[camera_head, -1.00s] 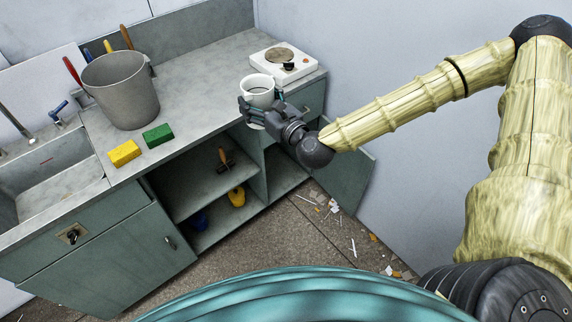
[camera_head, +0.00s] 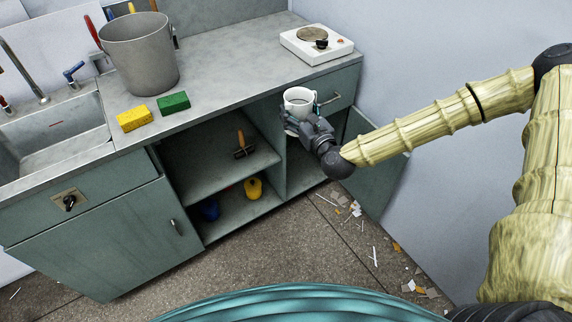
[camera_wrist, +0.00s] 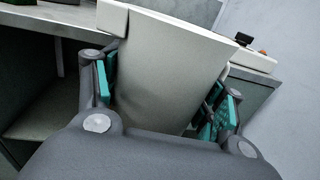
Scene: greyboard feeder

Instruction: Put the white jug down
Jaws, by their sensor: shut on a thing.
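The white jug (camera_head: 299,97) is held upright in my gripper (camera_head: 300,125) in the head view, with a dark inside showing at its open top. It appears in front of the counter's front edge, near the open cupboard. In the wrist view the jug (camera_wrist: 165,70) fills the middle, between the teal pads of my gripper (camera_wrist: 160,100), which is shut on it. The jug's underside is hidden in both views.
The counter (camera_head: 240,75) carries a grey bucket (camera_head: 140,60), a yellow sponge (camera_head: 134,118), a green sponge (camera_head: 173,103) and a white hotplate (camera_head: 317,44). Bare counter lies between sponges and hotplate. Below are open shelves (camera_head: 220,175) and an open door (camera_head: 375,157). Debris litters the floor.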

